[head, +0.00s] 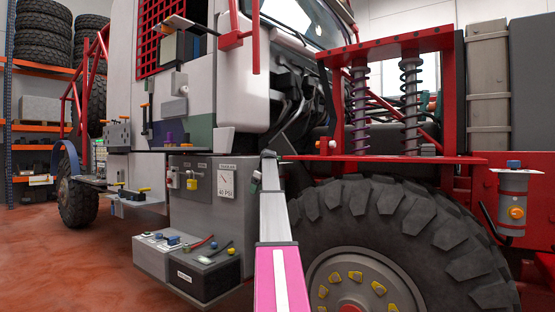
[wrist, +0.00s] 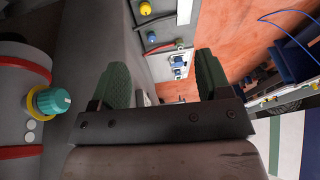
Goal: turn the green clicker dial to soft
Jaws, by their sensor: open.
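A teal-green ribbed knob (wrist: 53,100) with a yellow collar, which looks like the green clicker dial, sticks out of a grey cylinder (wrist: 18,78) with red bands at the left of the wrist view. Its markings cannot be read, and I cannot pick it out in the head view. My gripper (wrist: 161,65) is open, with two dark green fingers apart and nothing between them. The knob is to the left of the fingers and apart from them. In the head view my pink and white arm reaches toward the truck; the fingers cannot be made out there.
The large front tyre (head: 400,235) and red frame (head: 390,50) stand right of my arm. A grey panel with a gauge (head: 227,184) and a black battery box (head: 205,275) are left of it. Red floor (head: 60,260) is open at the lower left.

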